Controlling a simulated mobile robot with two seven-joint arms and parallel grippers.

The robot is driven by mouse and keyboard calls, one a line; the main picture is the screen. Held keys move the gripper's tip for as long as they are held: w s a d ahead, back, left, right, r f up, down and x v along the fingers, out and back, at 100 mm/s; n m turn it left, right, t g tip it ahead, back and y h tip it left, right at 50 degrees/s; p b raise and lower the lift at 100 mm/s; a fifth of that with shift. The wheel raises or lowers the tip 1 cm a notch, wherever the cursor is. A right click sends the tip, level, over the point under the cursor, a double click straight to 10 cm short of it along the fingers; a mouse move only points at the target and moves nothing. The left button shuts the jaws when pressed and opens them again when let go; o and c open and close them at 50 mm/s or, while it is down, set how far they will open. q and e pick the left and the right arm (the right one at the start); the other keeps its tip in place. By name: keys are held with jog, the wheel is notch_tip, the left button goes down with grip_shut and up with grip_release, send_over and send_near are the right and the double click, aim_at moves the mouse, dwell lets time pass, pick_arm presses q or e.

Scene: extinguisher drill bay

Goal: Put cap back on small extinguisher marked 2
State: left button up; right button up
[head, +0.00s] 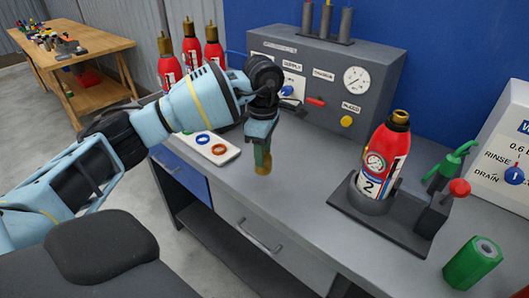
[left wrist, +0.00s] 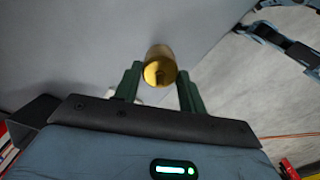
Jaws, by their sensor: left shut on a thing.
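The small red extinguisher marked 2 (head: 385,160) stands upright, leaning slightly in the picture, in a dark holder (head: 345,205) on the right of the bench. Its brass top (head: 399,118) shows. My left gripper (head: 263,158) points down over the middle of the bench, left of the extinguisher and apart from it. It is shut on a brass cap (head: 263,168). In the left wrist view the cap (left wrist: 160,66) sits between the two green fingers, its hollow end partly seen. My right gripper is in neither view.
A grey gauge panel (head: 325,85) stands at the back. A pale tray (head: 212,150) with blue and red rings lies left of the gripper. Several red extinguishers (head: 170,65) stand further left. Bench between gripper and holder is clear.

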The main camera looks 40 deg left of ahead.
pick_arm(q)
jog(key=s+d+r, duration=0.1)
jog(key=s+d, duration=0.5)
jog(key=s, duration=0.7)
jog(key=shift+r+b, duration=0.2)
jog(key=shift+b, duration=0.1)
